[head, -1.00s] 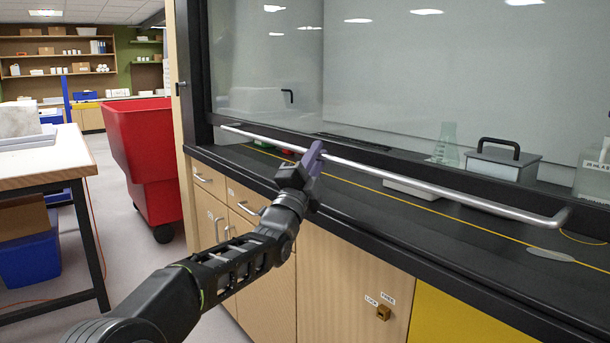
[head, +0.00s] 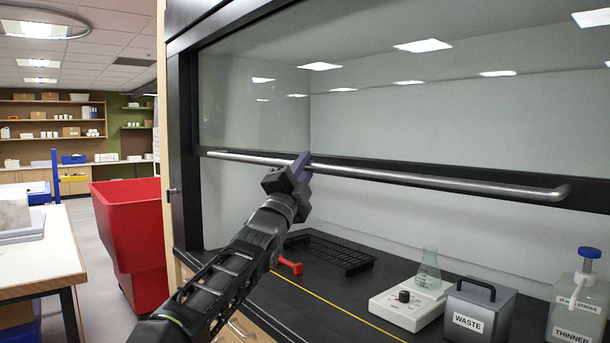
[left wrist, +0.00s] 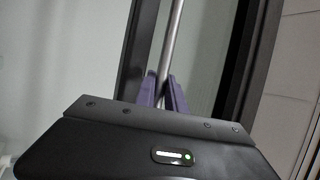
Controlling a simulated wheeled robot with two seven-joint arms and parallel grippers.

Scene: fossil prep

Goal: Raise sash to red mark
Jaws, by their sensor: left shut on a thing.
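The sash is a glass pane (head: 255,105) in a dark frame, with a long metal handle bar (head: 420,180) along its lower edge. My left gripper (head: 300,165) is shut on the handle bar, left of its middle. In the left wrist view the bar (left wrist: 173,40) runs between the two purple fingers (left wrist: 164,95). The sash stands raised, with an open gap between it and the dark work surface. No red mark on the frame can be made out. My right gripper is in neither view.
Inside the hood are a black rack (head: 330,252), a red object (head: 289,265), a white device with a flask (head: 429,268), a WASTE box (head: 478,312) and a THINNER bottle (head: 578,310). A red bin (head: 130,235) and a table (head: 45,262) stand left.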

